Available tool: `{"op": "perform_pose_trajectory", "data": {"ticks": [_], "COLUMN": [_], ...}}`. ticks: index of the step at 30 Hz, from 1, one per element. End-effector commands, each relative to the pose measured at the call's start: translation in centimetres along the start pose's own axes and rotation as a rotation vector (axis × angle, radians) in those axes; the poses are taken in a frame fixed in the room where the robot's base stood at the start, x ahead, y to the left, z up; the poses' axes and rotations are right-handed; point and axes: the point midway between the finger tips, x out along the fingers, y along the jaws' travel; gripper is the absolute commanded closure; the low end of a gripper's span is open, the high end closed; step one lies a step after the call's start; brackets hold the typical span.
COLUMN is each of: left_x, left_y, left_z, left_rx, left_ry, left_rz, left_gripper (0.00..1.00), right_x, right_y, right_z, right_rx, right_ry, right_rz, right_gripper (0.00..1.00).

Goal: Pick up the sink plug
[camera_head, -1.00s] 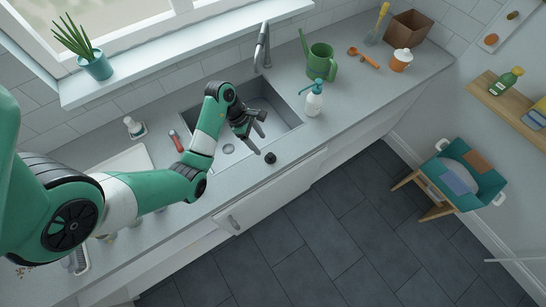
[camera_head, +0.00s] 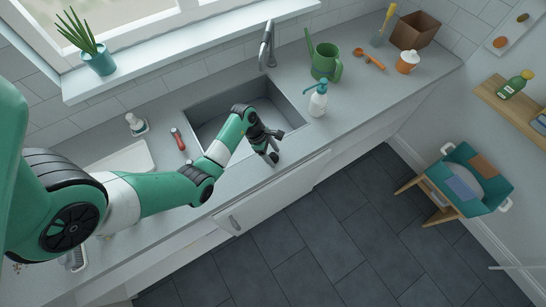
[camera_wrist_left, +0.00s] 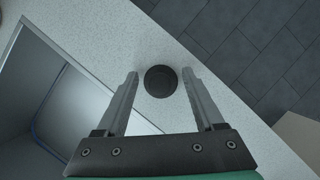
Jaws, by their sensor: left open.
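The sink plug (camera_wrist_left: 160,81) is a round black disc lying on the speckled grey counter between the sink and the counter's front edge. In the left wrist view it sits between the two fingertips of my left gripper (camera_wrist_left: 160,74), with a gap on each side. My left gripper is open and empty. In the head view my left gripper (camera_head: 271,150) hangs over the counter strip at the front of the sink, and the plug (camera_head: 274,158) shows as a small dark patch by the fingers. My right gripper is not in view.
The sink basin (camera_head: 206,111) lies just behind the gripper. A spray bottle (camera_head: 318,102), a green watering can (camera_head: 326,65) and an orange jar (camera_head: 406,62) stand to the right. The counter's front edge is close.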

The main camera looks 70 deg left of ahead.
Motion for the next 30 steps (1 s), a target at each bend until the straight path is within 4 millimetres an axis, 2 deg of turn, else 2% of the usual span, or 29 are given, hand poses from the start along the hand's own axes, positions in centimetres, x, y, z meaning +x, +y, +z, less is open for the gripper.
{"op": "perform_pose_trajectory", "data": {"ticks": [1,9,12,23,27,30], "left_x": [0.0,0.0,-0.1,-0.8,-3.0,-5.3], "left_y": [0.0,0.0,0.0,0.0,0.1,-1.5], "left_z": [0.0,0.0,0.0,0.3,1.3,1.6], "left_rx": [0.000,0.000,0.000,0.001,0.002,0.001], "left_ry": [0.000,0.000,0.000,-0.001,-0.002,-0.002], "left_rz": [0.000,0.000,0.000,0.000,0.003,0.003], "left_gripper": [0.34,0.82,0.98,0.98,0.98,0.98], "right_x": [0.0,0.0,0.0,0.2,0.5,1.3], "right_y": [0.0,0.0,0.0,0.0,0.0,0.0], "right_z": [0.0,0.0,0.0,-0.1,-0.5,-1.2], "right_rx": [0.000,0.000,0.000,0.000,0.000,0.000], "right_ry": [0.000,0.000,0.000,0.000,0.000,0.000], "right_rz": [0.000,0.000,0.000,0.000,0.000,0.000], "right_gripper": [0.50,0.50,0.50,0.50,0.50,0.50]}}
